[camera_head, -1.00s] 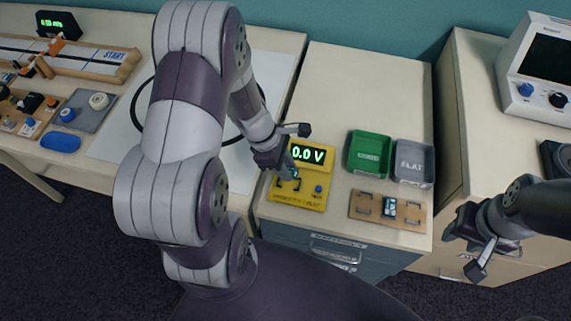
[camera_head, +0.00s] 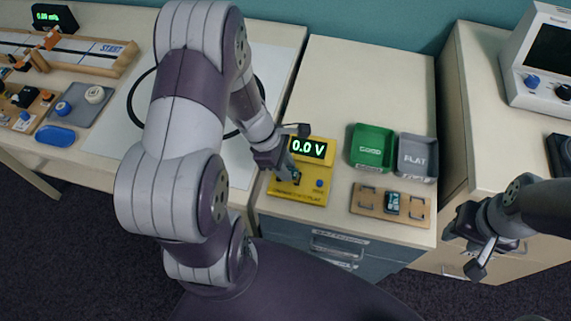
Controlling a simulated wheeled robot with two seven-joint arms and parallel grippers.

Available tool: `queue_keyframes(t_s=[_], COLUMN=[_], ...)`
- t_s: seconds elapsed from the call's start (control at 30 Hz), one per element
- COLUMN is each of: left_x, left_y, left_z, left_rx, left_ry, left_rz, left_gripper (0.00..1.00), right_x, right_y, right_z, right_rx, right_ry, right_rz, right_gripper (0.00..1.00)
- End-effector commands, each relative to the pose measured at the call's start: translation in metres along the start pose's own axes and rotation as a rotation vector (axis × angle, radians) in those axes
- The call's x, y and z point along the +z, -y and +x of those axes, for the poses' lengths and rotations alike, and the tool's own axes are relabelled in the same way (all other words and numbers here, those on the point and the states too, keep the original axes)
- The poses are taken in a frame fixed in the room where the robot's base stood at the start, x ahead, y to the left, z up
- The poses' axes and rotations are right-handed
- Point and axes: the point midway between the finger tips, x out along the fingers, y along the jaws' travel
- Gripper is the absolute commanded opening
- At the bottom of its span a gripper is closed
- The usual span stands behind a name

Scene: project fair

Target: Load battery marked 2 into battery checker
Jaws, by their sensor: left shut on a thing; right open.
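The yellow battery checker (camera_head: 311,198) stands on the cabinet top, and its green display (camera_head: 308,149) reads 0.0 V. My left gripper (camera_head: 291,172) is at the checker's bay, shut on a small dark battery (camera_head: 296,177) that is mostly hidden by the fingers. I cannot tell whether the battery is seated, and its number cannot be read. Another dark battery (camera_head: 392,202) sits in the wooden holder (camera_head: 374,208) to the right of the checker. My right gripper (camera_head: 478,262) is open and empty, in front of the right-hand cabinet.
A green tray marked GOOD (camera_head: 372,148) and a grey tray marked FLAT (camera_head: 417,158) stand behind the wooden holder; both look empty. A white instrument (camera_head: 540,65) stands on the right cabinet. The cabinet top behind the checker is clear.

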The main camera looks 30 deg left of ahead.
Motion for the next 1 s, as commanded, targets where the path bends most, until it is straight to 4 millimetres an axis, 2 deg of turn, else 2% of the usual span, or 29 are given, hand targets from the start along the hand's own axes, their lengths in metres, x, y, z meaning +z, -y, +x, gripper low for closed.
queue_keyframes(t_s=[1.0], left_x=[-0.0022], left_y=[0.0], left_z=[0.005], left_rx=[0.0], left_ry=[0.0], left_rz=[-0.001], left_gripper=[0.0], right_x=[0.0003], right_y=[0.0], right_z=[0.0027], right_rx=[0.0], right_ry=[0.0], right_rz=[0.0], right_gripper=[0.43])
